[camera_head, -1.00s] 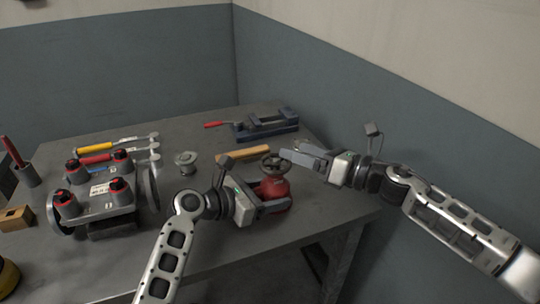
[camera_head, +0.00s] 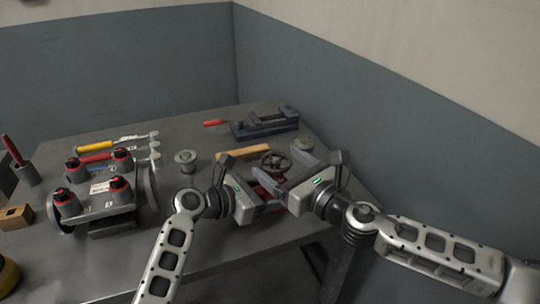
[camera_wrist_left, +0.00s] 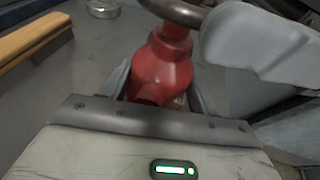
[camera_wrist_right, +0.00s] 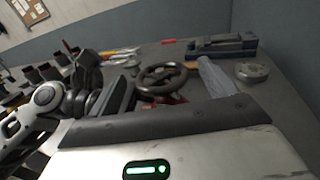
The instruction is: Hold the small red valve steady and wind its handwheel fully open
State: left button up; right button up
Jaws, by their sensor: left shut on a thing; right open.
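The small red valve (camera_wrist_left: 162,72) stands upright on the bench, its red body between my left gripper's fingers in the left wrist view. My left gripper (camera_head: 268,199) is shut on that body from the left; its fingertips are largely hidden in the head view. The dark handwheel (camera_head: 275,161) tops the valve and shows whole in the right wrist view (camera_wrist_right: 164,78). My right gripper (camera_head: 286,168) is open, with a finger on either side of the handwheel. I cannot tell whether they touch the rim. The right gripper hides much of the valve body in the head view.
A wooden-handled tool (camera_head: 243,152) lies just behind the valve. A blue-grey vise (camera_head: 265,124) stands at the back. A round metal part (camera_head: 186,159) and a fixture with red-topped posts (camera_head: 103,203) are to the left. The bench's front edge is close to my grippers.

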aim_at(270, 156)
jog(key=shift+x, duration=2.15)
jog(key=c, duration=1)
